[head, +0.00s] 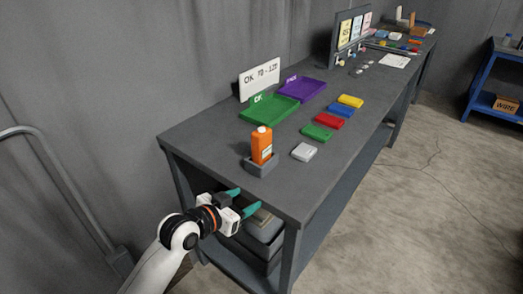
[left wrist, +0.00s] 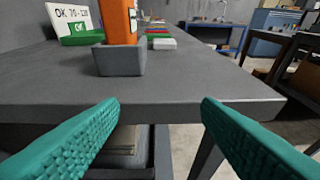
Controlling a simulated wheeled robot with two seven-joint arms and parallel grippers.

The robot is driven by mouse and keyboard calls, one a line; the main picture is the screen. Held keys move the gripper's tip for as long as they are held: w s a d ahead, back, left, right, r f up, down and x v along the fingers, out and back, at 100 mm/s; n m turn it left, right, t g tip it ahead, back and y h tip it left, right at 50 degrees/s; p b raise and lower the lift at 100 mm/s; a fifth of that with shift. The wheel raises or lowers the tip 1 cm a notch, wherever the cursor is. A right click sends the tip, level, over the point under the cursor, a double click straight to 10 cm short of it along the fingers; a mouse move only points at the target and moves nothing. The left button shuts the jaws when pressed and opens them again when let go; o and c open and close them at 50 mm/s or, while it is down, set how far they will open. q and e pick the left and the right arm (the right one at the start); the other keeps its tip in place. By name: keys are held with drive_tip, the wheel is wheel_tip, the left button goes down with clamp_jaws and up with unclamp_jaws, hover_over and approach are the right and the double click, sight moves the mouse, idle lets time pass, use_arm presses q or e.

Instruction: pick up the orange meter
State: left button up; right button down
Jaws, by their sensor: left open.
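The orange meter (head: 262,146) stands upright in a grey holder (head: 261,167) near the close end of the workbench. It also shows in the left wrist view (left wrist: 121,22), its top cut off by the frame edge, above the holder (left wrist: 119,60). My left gripper (head: 244,201) is open and empty. Its teal fingers are off the near end of the bench, at about the level of the tabletop edge or a little below, apart from the meter. In the left wrist view the fingers (left wrist: 160,103) spread on either side below the holder. My right gripper is not in view.
The bench (head: 196,135) has its near edge between my gripper and the holder. A green tray (head: 268,107), a purple tray (head: 303,89) and a white sign (head: 259,79) stand behind.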

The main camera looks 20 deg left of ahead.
sight(255, 138)
use_arm(q)
drive_tip(key=w+r+t, duration=0.1)
drive_tip(key=w+r, duration=0.2)
drive_tip(key=w, duration=0.1)
drive_tip(key=w+r+t, duration=0.1)
drive_tip(key=w+r, duration=0.2)
drive_tip(key=w, duration=0.1)
drive_tip(key=w+a+r+t+h+p, duration=0.1)
drive_tip(key=w+r+t, duration=0.1)
drive_tip(key=w+r, duration=0.1)
drive_tip(key=shift+w+r, duration=0.4)
drive_tip(key=shift+w, duration=0.1)
drive_tip(key=shift+w+d, duration=0.1)
drive_tip(key=shift+w, duration=0.2)
drive_tip(key=shift+w+d+r, duration=0.1)
drive_tip(key=shift+w, duration=0.45)
drive_tip(key=p+x, duration=0.1)
drive_tip(key=x, duration=0.3)
drive_tip(key=shift+w, duration=0.1)
drive_tip(key=c, duration=1.1)
